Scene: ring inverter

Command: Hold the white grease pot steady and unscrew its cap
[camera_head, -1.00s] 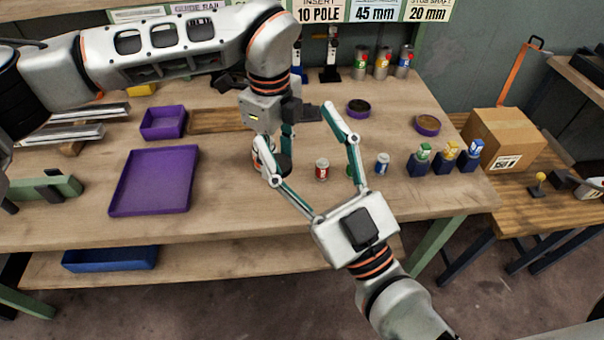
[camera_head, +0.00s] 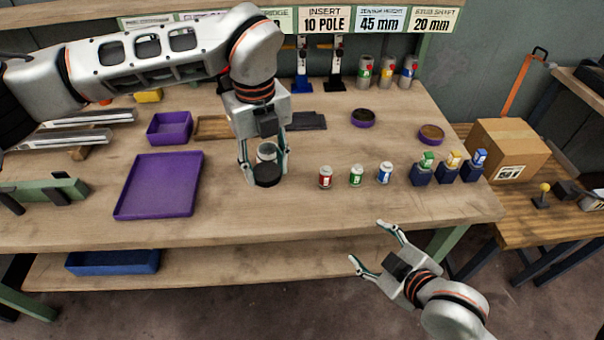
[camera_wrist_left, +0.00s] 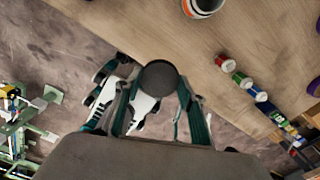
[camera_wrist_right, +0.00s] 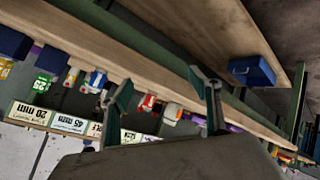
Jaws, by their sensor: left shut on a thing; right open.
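The white grease pot (camera_head: 266,152) stands on the table, partly hidden behind my left gripper. The left wrist view shows the pot (camera_wrist_left: 203,6) at the top edge with its round top open. My left gripper (camera_head: 266,174) is shut on the black round cap (camera_head: 267,176), which is off the pot and in front of it in the head view. The left wrist view shows the cap (camera_wrist_left: 158,77) between the fingers, clear of the pot. My right gripper (camera_head: 367,242) is open and empty, out past the table's front edge, away from the pot.
Red (camera_head: 325,177), green (camera_head: 356,176) and blue (camera_head: 385,173) small jars stand right of the pot. A purple tray (camera_head: 123,212) lies to the left. Blue, yellow and green items in dark holders stand at the right. The table between tray and pot is clear.

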